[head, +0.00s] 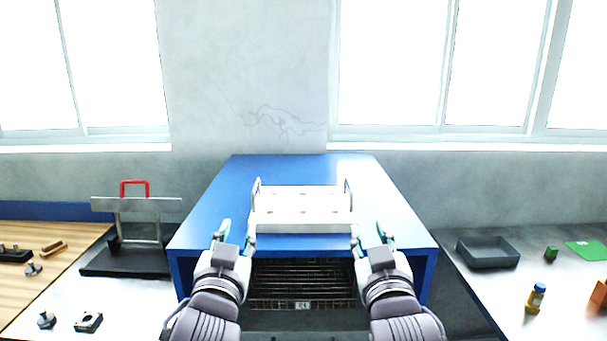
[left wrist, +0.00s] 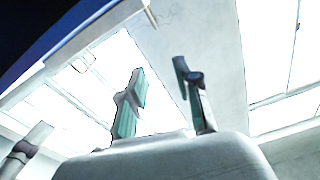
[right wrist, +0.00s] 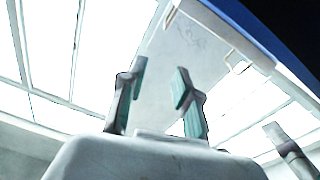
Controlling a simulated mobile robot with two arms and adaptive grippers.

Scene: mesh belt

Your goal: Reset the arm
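My left gripper (head: 236,236) is in front of the blue machine housing, at the left of the belt opening. Its two fingers stand apart with nothing between them, as the left wrist view (left wrist: 165,100) also shows. My right gripper (head: 370,238) is at the right of the opening. Its fingers are apart and empty too, seen in the right wrist view (right wrist: 157,95). Both grippers point upward and forward. A white tray with two upright metal handles (head: 302,212) sits on top of the blue housing (head: 205,215), between and beyond the grippers.
The mesh belt (head: 302,278) lies inside the housing opening. At left are a black stand with a red handle (head: 128,260) and small metal parts (head: 88,322).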

